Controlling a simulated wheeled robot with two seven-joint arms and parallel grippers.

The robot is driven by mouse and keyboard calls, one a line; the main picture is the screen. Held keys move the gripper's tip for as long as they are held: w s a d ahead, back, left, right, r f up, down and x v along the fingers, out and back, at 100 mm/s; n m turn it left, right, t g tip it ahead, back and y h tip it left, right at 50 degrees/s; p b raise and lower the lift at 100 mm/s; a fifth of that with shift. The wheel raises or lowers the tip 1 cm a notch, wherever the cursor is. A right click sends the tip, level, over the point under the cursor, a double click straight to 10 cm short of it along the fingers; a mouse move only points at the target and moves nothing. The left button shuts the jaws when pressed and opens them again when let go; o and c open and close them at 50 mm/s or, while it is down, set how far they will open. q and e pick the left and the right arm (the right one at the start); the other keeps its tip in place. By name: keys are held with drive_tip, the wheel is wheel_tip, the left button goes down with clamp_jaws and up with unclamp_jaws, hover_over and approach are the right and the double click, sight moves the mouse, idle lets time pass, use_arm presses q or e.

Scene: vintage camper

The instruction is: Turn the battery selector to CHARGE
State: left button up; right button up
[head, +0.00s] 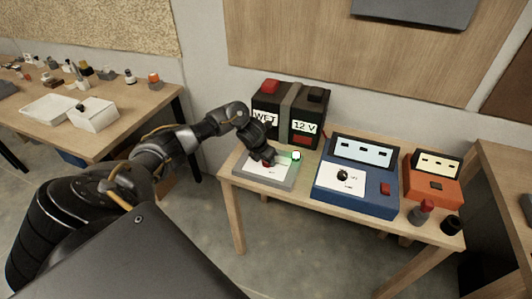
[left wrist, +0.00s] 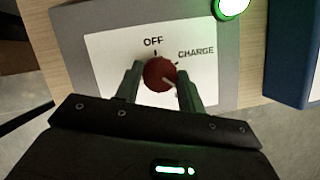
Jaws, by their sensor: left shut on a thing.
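The battery selector is a red round knob (left wrist: 159,73) on a white plate (left wrist: 110,50) set in a grey box (left wrist: 68,22). OFF is printed above the knob and CHARGE to its upper right. A pale mark on the knob shows toward its lower right, partly near a finger. My left gripper (left wrist: 160,86) is shut on the knob, one finger on each side. In the head view, my left gripper (head: 267,157) reaches down onto the grey box (head: 262,181) and mostly hides the knob. My right gripper is not in view.
A green lamp (head: 296,155) glows on the box's right side. A battery marked WET and 12 V (head: 290,112) stands behind. A blue meter box (head: 357,190) and an orange box (head: 432,184) are to the right. Another table (head: 130,110) is at left.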

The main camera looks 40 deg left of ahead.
use_arm(q)
drive_tip(key=n+p, duration=0.1)
drive_tip(key=n+y+p, duration=0.1)
drive_tip(key=n, duration=0.1)
drive_tip(key=shift+d+r+n, duration=0.1)
drive_tip(key=shift+r+n, duration=0.1)
drive_tip(key=shift+n, duration=0.1)
drive_tip(key=n+y+p, duration=0.1)
drive_tip(key=n+p, duration=0.2)
drive_tip(key=shift+d+n+g+y, duration=0.1)
drive_tip(key=shift+n+g+y, duration=0.2)
drive_tip(key=shift+y, duration=0.1)
drive_tip(key=n+y+p, duration=0.1)
drive_tip(key=n+p, duration=0.1)
drive_tip(key=n, duration=0.1)
drive_tip(key=shift+w+g, duration=0.1)
drive_tip(key=shift+g, duration=0.3)
drive_tip(key=shift+f+n+g+p, duration=0.15)
drive_tip(key=shift+n+g+p, duration=0.15)
drive_tip(key=shift+n+p, duration=0.7)
drive_tip(key=shift+n, duration=0.3)
drive_tip(key=o, duration=1)
drive_tip(key=shift+c, duration=0.2)
drive_tip(key=shift+d, duration=0.1)
